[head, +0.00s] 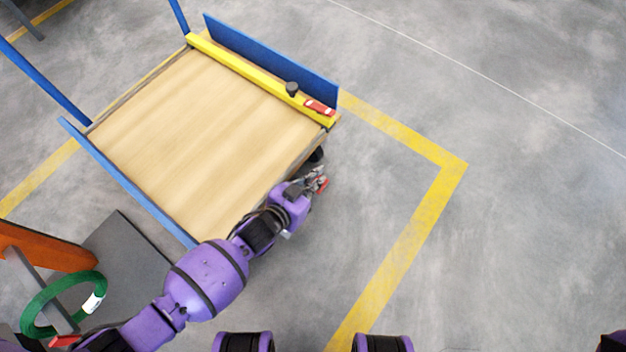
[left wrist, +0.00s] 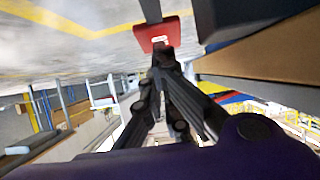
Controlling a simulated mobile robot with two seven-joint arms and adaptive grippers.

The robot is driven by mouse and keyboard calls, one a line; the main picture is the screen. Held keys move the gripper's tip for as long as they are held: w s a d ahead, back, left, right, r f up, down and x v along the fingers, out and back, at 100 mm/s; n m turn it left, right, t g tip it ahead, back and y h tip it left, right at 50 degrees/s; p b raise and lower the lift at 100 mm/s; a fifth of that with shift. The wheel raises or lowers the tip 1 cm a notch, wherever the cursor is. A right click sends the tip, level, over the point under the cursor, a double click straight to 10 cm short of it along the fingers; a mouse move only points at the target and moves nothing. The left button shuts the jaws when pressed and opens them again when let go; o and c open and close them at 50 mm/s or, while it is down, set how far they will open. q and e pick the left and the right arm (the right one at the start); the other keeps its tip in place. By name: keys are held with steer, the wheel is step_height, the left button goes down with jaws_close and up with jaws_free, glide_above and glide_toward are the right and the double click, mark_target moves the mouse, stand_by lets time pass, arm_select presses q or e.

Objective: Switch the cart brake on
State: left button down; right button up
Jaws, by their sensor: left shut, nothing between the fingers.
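The cart (head: 185,130) has a wooden deck and blue rails, and stands at the upper left of the head view. A small red brake pedal (head: 323,187) shows just off the cart's lower right corner, partly hidden by my left gripper. My left gripper (head: 318,176) is shut and empty, low beside that corner. In the left wrist view the red pedal (left wrist: 155,36) hangs on a dark bar just beyond the fingertips (left wrist: 163,56). I cannot tell whether they touch it. My right gripper is not in view.
A yellow bar (head: 235,62) on the cart carries a black knob (head: 292,88) and a red-and-white piece (head: 319,107). A dark wheel (head: 317,155) shows under the corner. A green coil (head: 40,300) is at the lower left. The floor to the right is clear.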

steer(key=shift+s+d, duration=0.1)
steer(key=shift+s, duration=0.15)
arm_select(q)
steer(key=shift+w+d+g+p, duration=0.2)
steer(key=shift+g+p, duration=0.1)
steer(key=shift+p, duration=0.25)
steer(key=shift+f, duration=0.15)
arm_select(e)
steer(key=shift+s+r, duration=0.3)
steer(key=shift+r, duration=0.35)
